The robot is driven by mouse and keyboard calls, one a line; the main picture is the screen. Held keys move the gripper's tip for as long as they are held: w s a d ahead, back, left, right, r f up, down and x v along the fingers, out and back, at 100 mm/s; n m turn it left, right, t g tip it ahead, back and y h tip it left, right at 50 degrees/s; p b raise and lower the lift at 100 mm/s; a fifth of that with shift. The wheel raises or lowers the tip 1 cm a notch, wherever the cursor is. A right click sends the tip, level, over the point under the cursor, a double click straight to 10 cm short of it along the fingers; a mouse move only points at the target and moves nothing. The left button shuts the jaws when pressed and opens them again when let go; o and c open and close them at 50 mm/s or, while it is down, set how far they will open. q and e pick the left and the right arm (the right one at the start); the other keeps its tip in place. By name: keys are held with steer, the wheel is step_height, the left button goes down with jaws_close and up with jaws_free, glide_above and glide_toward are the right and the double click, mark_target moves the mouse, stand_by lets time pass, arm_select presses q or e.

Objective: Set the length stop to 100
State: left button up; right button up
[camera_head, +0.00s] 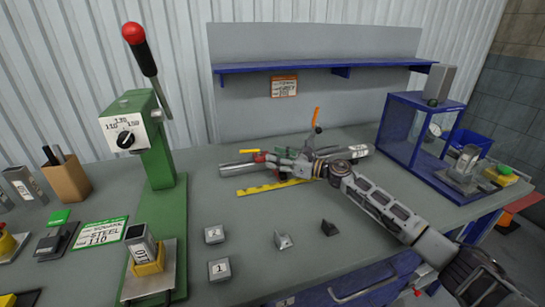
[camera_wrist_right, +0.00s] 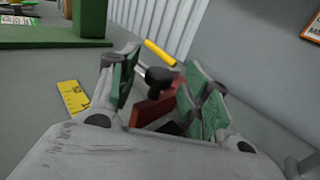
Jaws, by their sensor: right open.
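The length stop is a red block (camera_wrist_right: 150,108) with a black knob (camera_wrist_right: 158,79) in the right wrist view. Its red part (camera_head: 259,157) shows small in the head view, beside a grey bar (camera_head: 236,169). A yellow ruler (camera_head: 255,189) lies in front of the bar; a piece of it (camera_wrist_right: 72,97) shows at left in the wrist view. My right gripper (camera_head: 276,163) is open at the stop. In the wrist view its green-padded fingers (camera_wrist_right: 155,95) stand either side of the red block and knob; contact cannot be told. The stop's reading is not legible. My left gripper is not in view.
A green press (camera_head: 158,160) with a red-knobbed lever stands at left. A card (camera_head: 99,233) reads steel 110. Small blocks (camera_head: 219,270) lie in front. A blue-framed enclosure (camera_head: 397,130) stands at right. An orange handle (camera_head: 317,116) rises behind my right arm.

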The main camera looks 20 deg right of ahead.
steer(key=shift+x, duration=0.9)
steer(key=shift+c, duration=0.4)
jaws_close()
